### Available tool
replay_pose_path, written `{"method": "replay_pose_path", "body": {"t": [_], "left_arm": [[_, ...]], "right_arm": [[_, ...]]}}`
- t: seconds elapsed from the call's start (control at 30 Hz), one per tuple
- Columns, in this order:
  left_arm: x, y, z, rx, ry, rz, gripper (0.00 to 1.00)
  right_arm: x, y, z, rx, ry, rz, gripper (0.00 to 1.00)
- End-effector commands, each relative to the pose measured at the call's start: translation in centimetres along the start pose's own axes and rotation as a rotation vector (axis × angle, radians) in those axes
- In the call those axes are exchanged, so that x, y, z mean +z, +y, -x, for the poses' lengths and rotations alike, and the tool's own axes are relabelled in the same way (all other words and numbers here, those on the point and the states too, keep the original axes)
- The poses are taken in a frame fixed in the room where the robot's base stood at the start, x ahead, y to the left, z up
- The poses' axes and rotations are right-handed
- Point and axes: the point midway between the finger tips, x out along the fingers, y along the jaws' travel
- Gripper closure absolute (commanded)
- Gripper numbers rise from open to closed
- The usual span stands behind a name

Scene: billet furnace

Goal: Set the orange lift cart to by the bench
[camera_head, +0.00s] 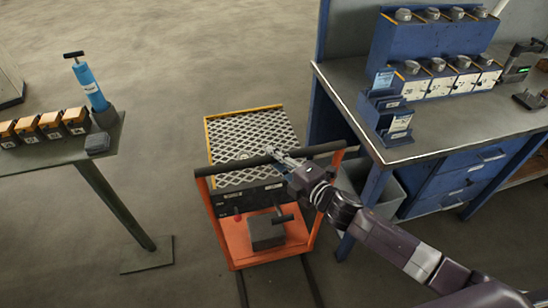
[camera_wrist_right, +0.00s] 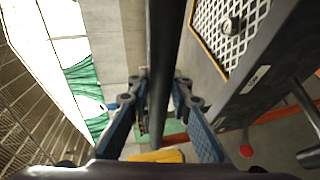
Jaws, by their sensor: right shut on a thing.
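The orange lift cart (camera_head: 265,245) stands on the floor just left of the bench, with its mesh platform (camera_head: 245,135) towards the back and its dark handle bar (camera_head: 235,166) across the front. My right gripper (camera_head: 277,153) reaches in from the lower right and is shut on the handle bar. In the right wrist view the bar (camera_wrist_right: 165,60) runs between the two fingers (camera_wrist_right: 155,110). The bench (camera_head: 440,135) is blue with a grey top, at the right. My left gripper is not in view.
A small table (camera_head: 60,155) at the left carries several orange-topped blocks (camera_head: 39,126) and a blue pump-like tool (camera_head: 88,85). A grey bin (camera_head: 375,185) sits beside the bench leg, close to the cart. Floor behind the cart is open.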

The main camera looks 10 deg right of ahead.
Motion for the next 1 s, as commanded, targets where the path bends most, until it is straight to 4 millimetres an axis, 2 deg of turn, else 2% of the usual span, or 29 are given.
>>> {"method": "replay_pose_path", "body": {"t": [0.17,0.4,0.63,0.67,0.8,1.0], "left_arm": [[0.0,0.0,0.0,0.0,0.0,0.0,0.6],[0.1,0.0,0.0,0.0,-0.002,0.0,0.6],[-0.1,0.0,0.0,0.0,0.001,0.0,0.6],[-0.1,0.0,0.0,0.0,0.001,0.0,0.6],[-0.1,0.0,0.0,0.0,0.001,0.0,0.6],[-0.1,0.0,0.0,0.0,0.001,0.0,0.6]], "right_arm": [[0.2,0.0,-0.3,-0.001,-0.001,0.0,1.0],[1.1,0.7,-2.4,0.003,-0.002,0.0,1.0],[1.2,0.8,-2.4,0.005,-0.004,0.0,1.0],[1.2,0.8,-2.4,0.005,-0.004,0.0,0.8],[1.1,0.8,-2.4,0.004,-0.003,0.001,0.65],[1.0,0.6,-2.3,0.002,-0.001,0.0,0.63]]}}
